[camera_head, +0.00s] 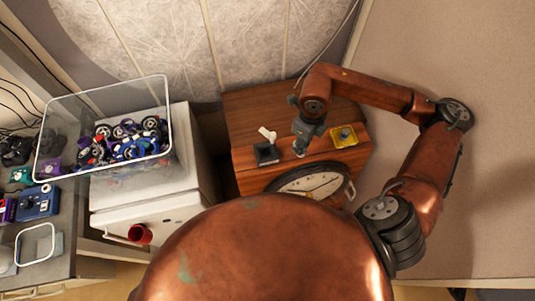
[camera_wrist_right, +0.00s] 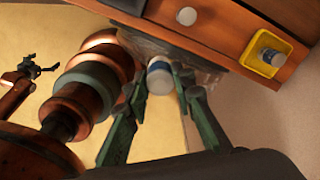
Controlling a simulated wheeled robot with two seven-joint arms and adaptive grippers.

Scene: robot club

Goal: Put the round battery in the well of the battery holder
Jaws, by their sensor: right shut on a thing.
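My right gripper (camera_head: 299,149) is over the wooden cabinet top, between a yellow square holder and a black block. In the right wrist view its green fingers (camera_wrist_right: 161,80) are shut on a small round white-and-blue piece (camera_wrist_right: 159,76), which looks like the round battery. The yellow holder (camera_head: 344,137) sits to the right of the gripper.
The black block (camera_head: 266,155) with a white lever stands left of the gripper on the wooden cabinet (camera_head: 250,115). A clear bin (camera_head: 100,105) of wheels stands on a white cabinet. A red cup (camera_head: 140,234) is lower left.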

